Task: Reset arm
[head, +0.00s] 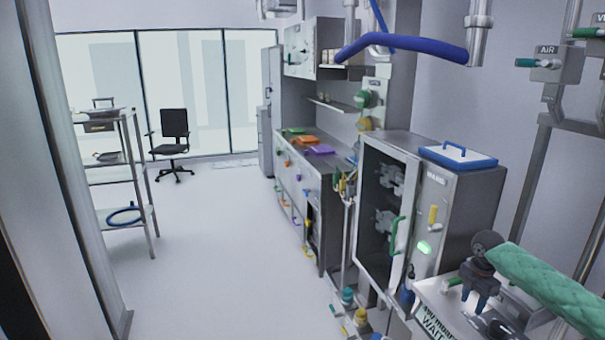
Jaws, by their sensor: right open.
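My right gripper (475,299) is at the lower right of the head view, at the end of my arm in a green quilted sleeve. Its dark fingers point down and stand apart, with nothing seen between them. It shows over a white surface (437,298) with printed words, one of them "WAIT"; I cannot tell whether it touches it. My left gripper and left arm are not in view.
A steel cabinet (468,211) with a glass door stands left of my right gripper, a blue-handled lid (458,154) on top. Pipes and valves (548,64) rise at the right. A counter (312,165), shelf rack (108,169) and chair (173,132) stand farther back. The middle floor is clear.

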